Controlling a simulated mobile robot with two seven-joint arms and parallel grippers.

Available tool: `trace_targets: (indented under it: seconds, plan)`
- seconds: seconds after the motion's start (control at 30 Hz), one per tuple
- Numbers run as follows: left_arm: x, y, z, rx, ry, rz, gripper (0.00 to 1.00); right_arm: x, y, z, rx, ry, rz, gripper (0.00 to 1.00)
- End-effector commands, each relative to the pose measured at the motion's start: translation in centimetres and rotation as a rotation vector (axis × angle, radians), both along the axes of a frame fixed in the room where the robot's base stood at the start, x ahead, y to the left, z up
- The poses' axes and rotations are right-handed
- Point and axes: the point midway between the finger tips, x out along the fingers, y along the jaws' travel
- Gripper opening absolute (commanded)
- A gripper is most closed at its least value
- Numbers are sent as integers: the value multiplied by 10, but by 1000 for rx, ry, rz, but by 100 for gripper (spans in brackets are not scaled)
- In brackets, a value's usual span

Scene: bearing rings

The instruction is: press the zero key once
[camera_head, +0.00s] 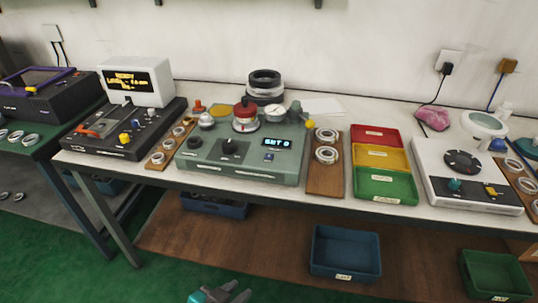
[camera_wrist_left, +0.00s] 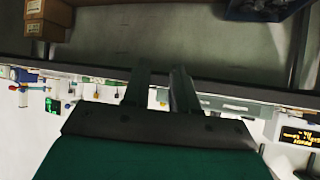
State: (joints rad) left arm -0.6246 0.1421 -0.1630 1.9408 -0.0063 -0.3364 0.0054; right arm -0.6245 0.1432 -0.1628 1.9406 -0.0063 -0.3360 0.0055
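The green-grey instrument (camera_head: 235,165) stands in the middle of the workbench. Its dark display (camera_head: 277,142) reads "SET 0" in light blue. A small blue key (camera_head: 269,157) sits just below the display; its label is too small to read, so I cannot tell for sure that it is the zero key. My left gripper (camera_head: 228,291) is at the bottom edge of the head view, in front of and well below the bench, touching nothing. In the left wrist view its two fingers (camera_wrist_left: 160,78) stand apart with nothing between them. My right gripper is not in view.
Ring boards (camera_head: 325,177) flank the instrument. Red, yellow and green trays (camera_head: 385,185) stand to its right, a white device (camera_head: 465,173) beyond. A black console (camera_head: 120,130) stands left. A blue bin (camera_head: 345,251) is on the lower shelf, below the bench edge.

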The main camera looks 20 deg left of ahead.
Motion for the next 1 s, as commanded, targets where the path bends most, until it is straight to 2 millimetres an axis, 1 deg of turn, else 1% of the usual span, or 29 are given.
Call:
trace_targets:
  seconds: [0.03, 0.27, 1.0]
  plan:
    - [0, 0, 0, 0, 0, 0, 22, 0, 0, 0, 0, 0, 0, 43]
    - [0, 0, 0, 0, 0, 0, 0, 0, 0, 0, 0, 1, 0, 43]
    - [0, 0, 0, 1, 1, -1, 0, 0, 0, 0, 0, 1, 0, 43]
